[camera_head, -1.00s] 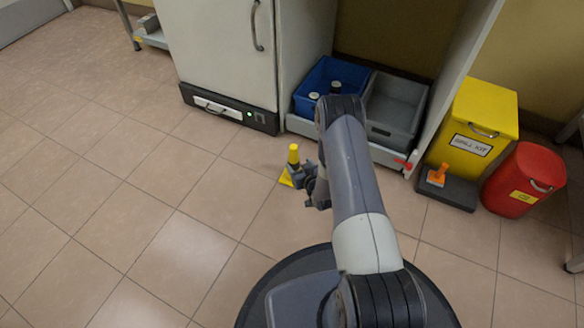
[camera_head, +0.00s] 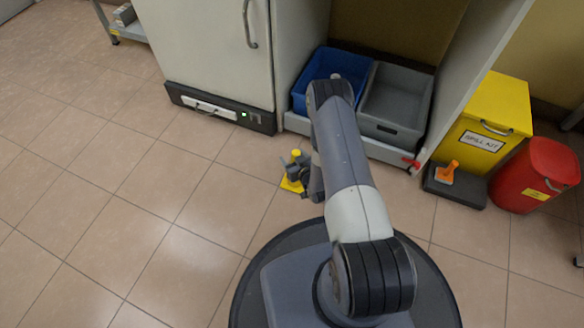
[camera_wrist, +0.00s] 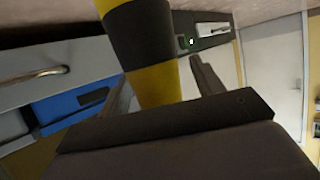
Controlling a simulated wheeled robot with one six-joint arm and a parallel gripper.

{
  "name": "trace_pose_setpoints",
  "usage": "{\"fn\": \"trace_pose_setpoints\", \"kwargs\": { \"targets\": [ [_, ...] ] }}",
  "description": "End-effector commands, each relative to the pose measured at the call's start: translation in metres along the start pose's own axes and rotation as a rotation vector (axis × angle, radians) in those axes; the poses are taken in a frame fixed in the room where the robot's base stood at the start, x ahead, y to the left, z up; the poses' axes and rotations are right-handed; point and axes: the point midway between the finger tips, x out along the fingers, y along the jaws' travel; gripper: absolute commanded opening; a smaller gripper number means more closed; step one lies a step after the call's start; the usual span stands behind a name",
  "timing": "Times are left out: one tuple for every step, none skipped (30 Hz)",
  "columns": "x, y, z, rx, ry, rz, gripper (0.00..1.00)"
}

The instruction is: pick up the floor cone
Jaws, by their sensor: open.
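The floor cone (camera_head: 290,186) stands on the tiles, with a yellow base and a yellow top showing in the head view. My gripper (camera_head: 299,167) is low at the cone and covers its middle. In the wrist view the cone (camera_wrist: 156,84), banded yellow and black, fills the space between the two fingers of my gripper (camera_wrist: 158,78). The jaws are open around the cone, one finger on each side. A gap shows between the cone and the right finger; contact on the left cannot be told.
Behind the cone are a grey cabinet (camera_head: 205,50), a blue bin (camera_head: 310,72) and a grey bin (camera_head: 396,100) on a low shelf. A yellow spill-kit box (camera_head: 492,118) and red bin (camera_head: 536,175) stand right. Floor to the left is clear.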

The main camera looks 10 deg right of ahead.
Motion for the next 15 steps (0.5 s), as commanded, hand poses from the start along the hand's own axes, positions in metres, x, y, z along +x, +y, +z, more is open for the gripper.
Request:
{"fn": "trace_pose_setpoints", "kwargs": {
  "targets": [
    [-0.0004,0.0000,0.0005,0.000,-0.001,0.000,0.63],
    [-0.0004,0.0000,0.0004,0.000,0.000,0.000,0.63],
    [-0.0003,0.0000,0.0003,0.000,0.000,0.000,0.63],
    [-0.0003,0.0000,0.0003,0.000,0.000,0.000,0.63],
    [-0.0002,0.0000,0.0003,0.000,0.000,0.000,0.63],
    [-0.0002,0.0000,0.0002,0.000,0.000,0.000,0.61],
    [-0.0002,0.0000,0.0002,0.000,0.000,0.000,0.58],
    [-0.0001,0.0000,0.0002,0.000,0.000,0.000,0.56],
    [-0.0001,0.0000,0.0001,0.000,0.000,0.000,0.53],
    [-0.0001,0.0000,0.0001,0.000,0.000,0.000,0.50],
    [-0.0001,0.0000,0.0001,0.000,0.000,0.000,0.48],
    [0.0000,0.0000,0.0000,0.000,0.000,0.000,0.44],
    [0.0000,0.0000,0.0000,0.000,0.000,0.000,0.42],
    [0.0000,0.0000,0.0000,0.000,0.000,0.000,0.39],
    [0.0000,0.0000,0.0000,0.000,0.000,0.000,0.36]
  ]
}}
